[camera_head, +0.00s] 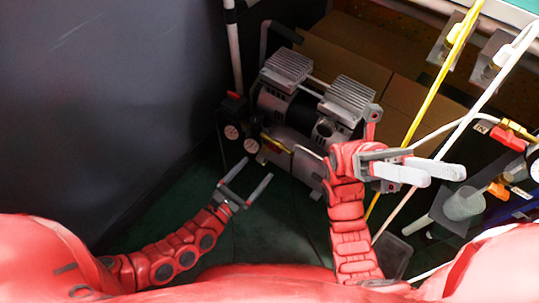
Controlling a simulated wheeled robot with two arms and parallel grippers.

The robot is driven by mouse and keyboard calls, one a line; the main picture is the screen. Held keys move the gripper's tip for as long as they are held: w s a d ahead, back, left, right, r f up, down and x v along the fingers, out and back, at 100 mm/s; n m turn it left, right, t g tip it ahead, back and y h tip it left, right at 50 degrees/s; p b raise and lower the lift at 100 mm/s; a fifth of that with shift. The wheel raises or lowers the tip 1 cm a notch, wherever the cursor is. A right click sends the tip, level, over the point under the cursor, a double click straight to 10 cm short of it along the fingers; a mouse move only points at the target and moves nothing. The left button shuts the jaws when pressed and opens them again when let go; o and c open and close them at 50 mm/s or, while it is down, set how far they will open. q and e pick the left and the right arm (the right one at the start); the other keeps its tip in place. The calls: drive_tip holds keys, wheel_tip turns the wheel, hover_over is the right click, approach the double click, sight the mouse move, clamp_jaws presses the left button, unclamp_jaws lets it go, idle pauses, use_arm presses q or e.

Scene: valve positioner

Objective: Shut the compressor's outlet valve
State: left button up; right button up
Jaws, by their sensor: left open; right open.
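The compressor (302,105) stands on the floor at the top middle, grey with two finned cylinder heads. Which fitting is the outlet valve I cannot tell. A small yellow part (276,143) shows low on its front. My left gripper (246,173) is open and empty, just below the gauges and apart from them. My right gripper (438,172) is open and empty, pointing right. My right arm hides the compressor's lower right part.
A dark grey panel (90,100) fills the left side. Cardboard boxes (345,50) stand behind the compressor. A yellow hose (436,95) and a white hose (488,93) cross the right side. Fittings with red and orange handles (499,190) are at the far right. Green floor (275,232) lies between my arms.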

sight(275, 149)
use_arm(q)
drive_tip(key=b+x, duration=0.1)
drive_tip(key=x, duration=0.6)
drive_tip(key=shift+w+d, duration=0.25)
use_arm(e)
drive_tip(key=s+d+n+t+h, duration=0.4)
drive_tip(key=s+t, duration=0.2)
drive_tip(key=shift+s+d+r+t+h, duration=0.15)
drive_tip(key=shift+d+r+t+h, duration=0.15)
drive_tip(key=shift+d+r+t, duration=0.1)
